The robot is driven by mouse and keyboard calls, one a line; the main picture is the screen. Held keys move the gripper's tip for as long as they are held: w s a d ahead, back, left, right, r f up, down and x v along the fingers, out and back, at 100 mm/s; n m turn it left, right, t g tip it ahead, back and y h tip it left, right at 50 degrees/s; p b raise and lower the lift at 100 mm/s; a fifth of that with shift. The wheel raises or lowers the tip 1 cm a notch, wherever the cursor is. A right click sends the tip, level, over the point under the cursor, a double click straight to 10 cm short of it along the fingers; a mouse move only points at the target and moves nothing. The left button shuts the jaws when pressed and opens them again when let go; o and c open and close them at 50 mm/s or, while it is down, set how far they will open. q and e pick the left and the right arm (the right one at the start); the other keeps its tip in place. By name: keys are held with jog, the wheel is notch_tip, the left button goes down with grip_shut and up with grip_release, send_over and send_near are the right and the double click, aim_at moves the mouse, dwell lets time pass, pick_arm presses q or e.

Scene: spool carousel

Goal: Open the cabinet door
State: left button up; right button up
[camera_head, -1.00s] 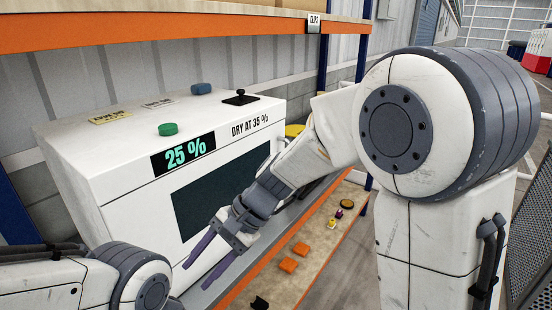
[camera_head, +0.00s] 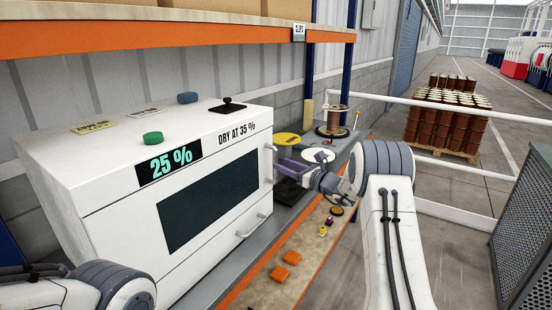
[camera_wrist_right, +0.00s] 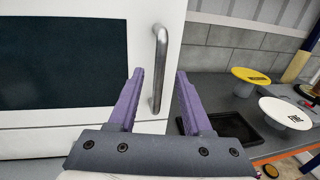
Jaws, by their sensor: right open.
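The white cabinet (camera_head: 95,200) stands on the shelf, with a green "25 %" display and "DRY AT 35 %" lettering. Its door, with a dark window (camera_head: 208,200), is shut. The door's upright metal handle (camera_head: 268,163) is at the door's right edge; it also shows in the wrist view (camera_wrist_right: 161,55). My right gripper (camera_head: 279,154) is open at the handle. In the wrist view its purple fingers (camera_wrist_right: 160,74) appear on either side of the handle, apart from it. Of my left arm only links show at lower left; its gripper is out of view.
A second, horizontal handle (camera_head: 252,226) sits below the door. Right of the cabinet are a black tray (camera_wrist_right: 232,128), yellow disc (camera_wrist_right: 250,76), white disc (camera_wrist_right: 285,113) and copper spool (camera_head: 333,120). Orange pieces (camera_head: 279,273) lie on the lower shelf.

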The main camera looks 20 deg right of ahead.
aim_at(276, 179)
jog(key=p+x, duration=0.1)
jog(key=x, duration=0.3)
jog(key=shift+w+a, duration=0.2)
jog(key=shift+w, duration=0.15)
jog(key=shift+c, duration=0.3)
grip_shut()
jog(key=shift+d, duration=0.1)
dwell(0.8)
